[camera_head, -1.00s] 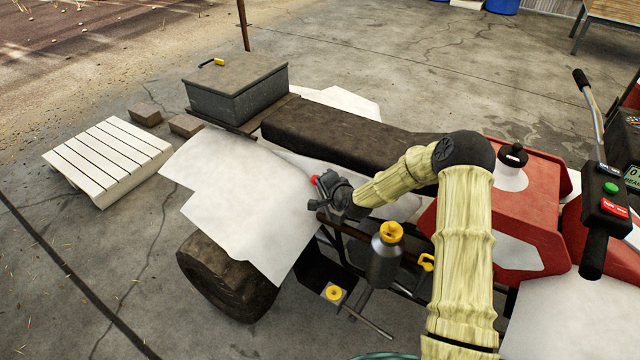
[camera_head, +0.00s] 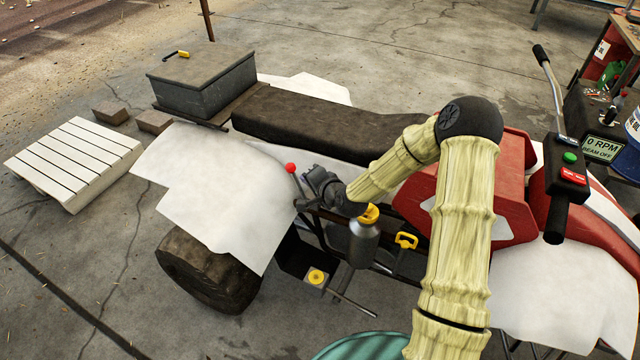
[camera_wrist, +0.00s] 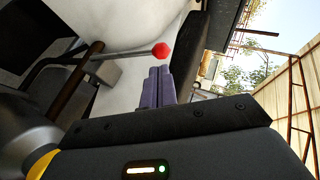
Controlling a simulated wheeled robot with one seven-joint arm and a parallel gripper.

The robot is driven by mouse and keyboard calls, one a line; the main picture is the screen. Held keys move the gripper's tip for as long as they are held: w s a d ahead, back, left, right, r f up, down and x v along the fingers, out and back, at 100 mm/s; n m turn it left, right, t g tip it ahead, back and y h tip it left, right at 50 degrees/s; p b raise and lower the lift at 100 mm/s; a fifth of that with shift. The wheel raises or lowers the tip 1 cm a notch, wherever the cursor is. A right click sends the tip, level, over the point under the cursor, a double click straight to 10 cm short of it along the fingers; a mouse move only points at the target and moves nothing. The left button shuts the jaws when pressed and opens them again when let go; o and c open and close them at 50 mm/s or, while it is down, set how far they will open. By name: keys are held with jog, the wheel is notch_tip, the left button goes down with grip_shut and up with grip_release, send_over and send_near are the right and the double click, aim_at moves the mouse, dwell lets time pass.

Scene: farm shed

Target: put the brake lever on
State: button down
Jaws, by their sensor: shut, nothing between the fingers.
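A lever with a red knob (camera_head: 290,168) stands beside the rear fender of the red and white quad bike; I take it as the brake lever. Its thin rod runs down behind the fender edge. My gripper (camera_head: 309,177) is just right of and slightly below the knob. In the wrist view, the red knob (camera_wrist: 161,50) lies at the tips of the shut fingers (camera_wrist: 160,84), with the grey rod reaching left. Nothing is held. Whether fingers and knob touch is unclear.
Below my arm are a grey bottle with a yellow cap (camera_head: 365,240) and a yellow handle (camera_head: 406,241). The dark seat (camera_head: 310,125) lies behind the gripper. A handlebar (camera_head: 556,190) with buttons is at right.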

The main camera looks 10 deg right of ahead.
jog(key=s+d+r, duration=0.2)
jog(key=s+d, duration=0.1)
jog(key=shift+s+d, duration=0.15)
jog(key=shift+d+f, duration=0.1)
jog(key=s+d+r+n+g+h, duration=0.2)
jog(key=s+d+r+n+g, duration=0.1)
jog(key=s, duration=0.5)
jog(key=s+d+r+n+g+h, duration=0.2)
jog(key=s+d+r+n+g, duration=0.1)
jog(key=s, duration=0.6)
jog(key=s+d+r+n+g+h, duration=0.2)
jog(key=s+d+r+n, duration=0.1)
jog(key=s, duration=0.5)
notch_tip(320, 180, up, 12)
jog(key=p, duration=1.2)
jog(key=shift+a+r+g, duration=0.15)
jog(key=shift+a+g, duration=0.05)
jog(key=shift+g, duration=0.1)
